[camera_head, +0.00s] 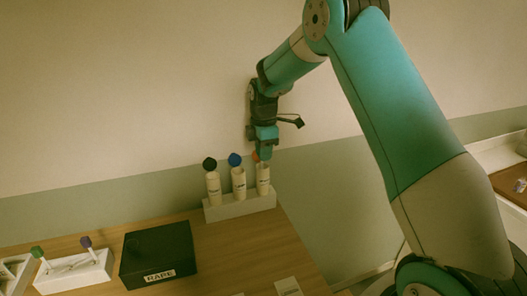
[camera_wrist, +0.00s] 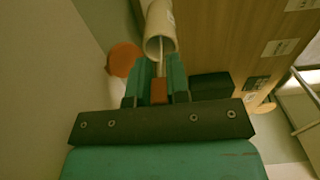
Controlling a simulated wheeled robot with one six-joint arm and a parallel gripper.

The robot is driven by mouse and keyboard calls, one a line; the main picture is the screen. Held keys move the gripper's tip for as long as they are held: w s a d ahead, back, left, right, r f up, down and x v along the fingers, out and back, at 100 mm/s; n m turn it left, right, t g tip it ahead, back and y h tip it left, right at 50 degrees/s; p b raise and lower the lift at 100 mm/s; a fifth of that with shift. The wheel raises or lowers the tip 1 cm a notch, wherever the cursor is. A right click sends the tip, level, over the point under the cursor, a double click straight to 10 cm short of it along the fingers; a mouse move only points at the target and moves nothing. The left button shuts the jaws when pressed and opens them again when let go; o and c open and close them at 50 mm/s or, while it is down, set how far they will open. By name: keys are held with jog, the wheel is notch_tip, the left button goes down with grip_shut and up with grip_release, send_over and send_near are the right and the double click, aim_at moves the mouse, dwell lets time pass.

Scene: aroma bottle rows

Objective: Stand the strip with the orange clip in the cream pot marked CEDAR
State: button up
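My gripper (camera_head: 263,152) points down over the rightmost of three cream pots in a white rack (camera_head: 240,207). In the wrist view its teal fingers (camera_wrist: 158,88) are closed on an orange-red block, the orange clip (camera_wrist: 159,92). A thin pale strip (camera_wrist: 161,57) runs from it into the mouth of the cream pot (camera_wrist: 159,14). An orange disc (camera_wrist: 124,59) shows beside the fingers; whether it belongs to the clip is unclear. The rightmost pot (camera_head: 263,180) carries a label too small to read, so I cannot confirm CEDAR.
Left of it stand a pot with a blue-topped strip (camera_head: 238,184) and one with a black-topped strip (camera_head: 213,189). A black labelled box (camera_head: 158,246) and a white holder (camera_head: 72,279) with green and purple clips stand further left. The table's front right is mostly clear.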

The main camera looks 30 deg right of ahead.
jog(key=o, duration=0.5)
jog(key=shift+c, duration=0.2)
dwell(0.3)
